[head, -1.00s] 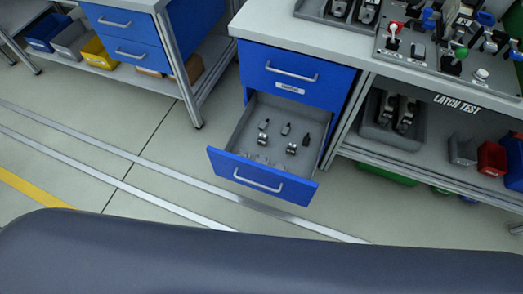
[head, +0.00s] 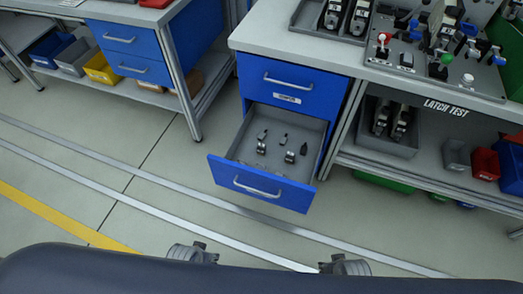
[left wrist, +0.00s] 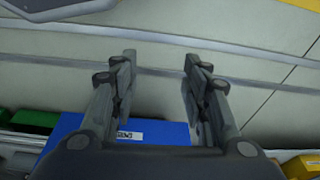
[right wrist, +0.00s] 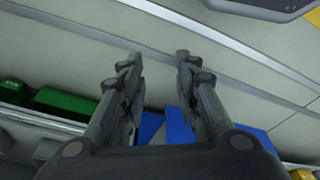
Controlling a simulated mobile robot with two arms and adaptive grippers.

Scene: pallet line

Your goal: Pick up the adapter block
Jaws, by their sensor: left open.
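The open lower drawer (head: 232,150) of the blue cabinet holds several small parts. Two are shiny metallic pieces, one at the left (head: 260,147) and one at the right (head: 289,156); a dark pointed piece (head: 303,149) and two small grey pieces (head: 283,139) lie nearby. I cannot tell which is the adapter block. My left gripper (head: 190,252) and right gripper (head: 345,266) show at the bottom edge of the head view, well short of the drawer. In the left wrist view (left wrist: 160,62) and right wrist view (right wrist: 157,60) the fingers are apart with nothing between them.
The closed upper drawer (head: 290,84) sits above the open one. The bench top (head: 270,38) carries a tray of clamps (head: 302,20) and a latch test panel (head: 440,78). A shelf with bins (head: 485,162) is at the right. Floor between me and the drawer is clear.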

